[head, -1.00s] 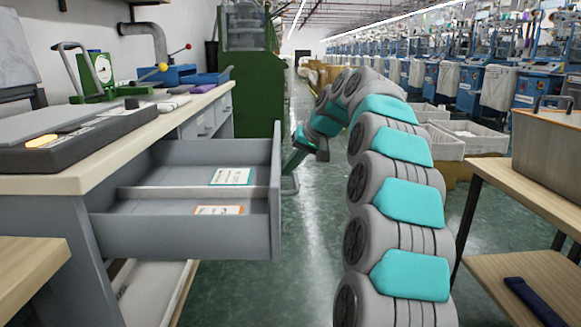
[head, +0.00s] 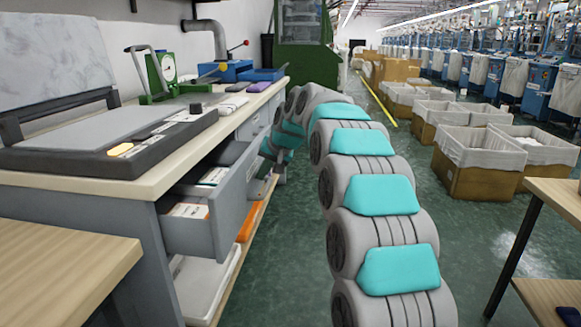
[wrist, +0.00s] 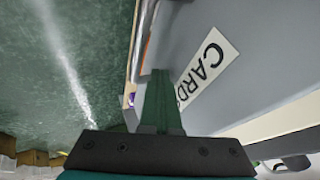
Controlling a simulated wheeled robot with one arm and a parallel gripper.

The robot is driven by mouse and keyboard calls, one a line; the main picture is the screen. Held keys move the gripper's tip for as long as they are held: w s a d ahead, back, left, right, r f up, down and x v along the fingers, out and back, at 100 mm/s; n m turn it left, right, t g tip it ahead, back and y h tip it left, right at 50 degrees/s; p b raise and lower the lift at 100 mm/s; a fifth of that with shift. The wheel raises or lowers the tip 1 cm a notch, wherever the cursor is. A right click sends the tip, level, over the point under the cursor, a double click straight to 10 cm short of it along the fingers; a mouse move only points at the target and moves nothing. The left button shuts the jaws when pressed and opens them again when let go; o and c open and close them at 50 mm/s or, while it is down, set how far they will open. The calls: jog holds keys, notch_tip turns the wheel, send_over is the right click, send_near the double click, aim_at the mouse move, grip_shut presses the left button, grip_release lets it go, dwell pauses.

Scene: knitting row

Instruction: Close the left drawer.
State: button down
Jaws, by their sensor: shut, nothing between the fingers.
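The left drawer (head: 239,190) is a grey drawer under the workbench, and it stands partly open. Some printed cards show inside it, and the bench top hides its back part. In the wrist view its grey front (wrist: 265,35) fills the right side, with a white label (wrist: 208,70) reading "CARDS". My gripper (wrist: 160,75) is shut and empty, with its green fingers close over the drawer front near the label. I cannot tell whether they touch it. In the head view my arm reaches to the outer side of the drawer, and the gripper itself is not clearly seen.
The workbench (head: 95,183) carries a flat grey press and a green dial gauge. A white tray (head: 200,285) and an orange item (head: 250,222) lie on the shelf below. A wooden table (head: 60,265) is at front left, another (head: 555,195) at right. Lined bins (head: 480,160) stand beyond the open green floor.

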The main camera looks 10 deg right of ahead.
jog(key=w+a+p, duration=0.1)
jog(key=a, duration=0.2)
jog(key=w+a, duration=0.1)
jog(key=a, duration=0.2)
jog(key=a+p, duration=0.1)
jog(key=a, duration=0.1)
jog(key=shift+w+a+f+p, duration=0.1)
jog(key=shift+w+a+p, duration=0.25)
jog(key=shift+w+a, duration=0.05)
